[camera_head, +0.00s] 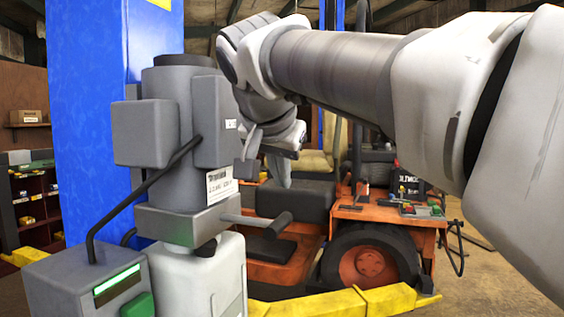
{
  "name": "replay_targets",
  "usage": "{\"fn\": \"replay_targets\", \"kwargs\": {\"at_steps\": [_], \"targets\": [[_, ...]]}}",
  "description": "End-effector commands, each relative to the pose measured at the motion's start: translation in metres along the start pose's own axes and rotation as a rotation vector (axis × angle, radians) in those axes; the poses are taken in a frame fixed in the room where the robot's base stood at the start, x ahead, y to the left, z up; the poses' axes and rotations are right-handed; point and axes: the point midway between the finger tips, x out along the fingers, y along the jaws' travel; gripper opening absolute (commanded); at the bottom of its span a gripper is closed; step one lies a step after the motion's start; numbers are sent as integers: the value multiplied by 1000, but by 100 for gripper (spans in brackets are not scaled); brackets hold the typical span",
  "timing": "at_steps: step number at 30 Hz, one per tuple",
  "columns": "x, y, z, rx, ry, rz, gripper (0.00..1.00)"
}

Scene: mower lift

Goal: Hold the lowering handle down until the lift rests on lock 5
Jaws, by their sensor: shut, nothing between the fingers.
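The lowering handle (268,224) is a short grey lever with a dark grip. It sticks out to the right from the grey valve block (184,222) under the power unit's motor (188,140). My gripper (284,184) is shut and empty, pointing down. In the picture it is just above the handle's grip, with a gap between them; their distance in depth is hard to judge. The lift shows as a blue column (85,120) and yellow arms (345,303) low in front of the orange mower (300,258). No lock number can be read.
A grey control box (80,285) with a lit green display (117,284) and a green button (138,305) stands at lower left. A black cable joins it to the motor. A white tank (195,275) is below the block. Shelves (33,205) stand far left.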

Motion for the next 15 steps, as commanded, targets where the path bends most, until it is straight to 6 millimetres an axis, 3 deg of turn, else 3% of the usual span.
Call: {"fn": "replay_targets", "kwargs": {"at_steps": [4, 15], "targets": [[33, 1, 0, 0, -3, 3, 0], [58, 0, 27, 0, 0, 0, 0]]}}
